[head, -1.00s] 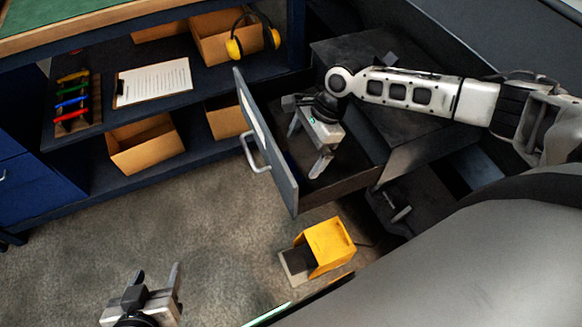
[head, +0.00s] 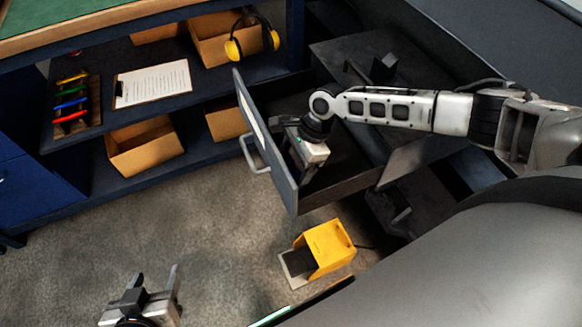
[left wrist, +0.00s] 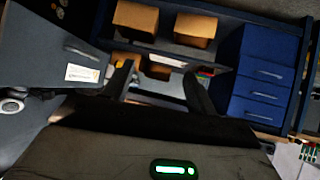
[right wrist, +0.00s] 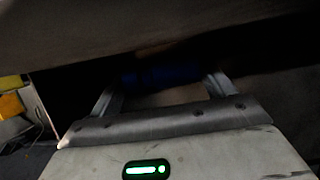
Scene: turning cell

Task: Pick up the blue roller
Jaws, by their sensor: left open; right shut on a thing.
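The blue roller (right wrist: 160,75) shows dark between the fingers of my right gripper (right wrist: 163,84) in the right wrist view. That gripper is shut on it. In the head view my right gripper (head: 306,165) reaches down into the open drawer (head: 350,180), close behind the drawer's front panel. Its fingertips and the roller are hidden there. My left gripper (head: 150,285) is open and empty above the floor at the lower left. Its two spread fingers also show in the left wrist view (left wrist: 158,85).
The drawer's upright front (head: 268,150) with its handle stands left of my right gripper. A yellow foot pedal (head: 328,245) is on the floor below. A workbench shelf (head: 210,95) with boxes, a clipboard (head: 152,83) and yellow earmuffs (head: 235,48) is at the back left.

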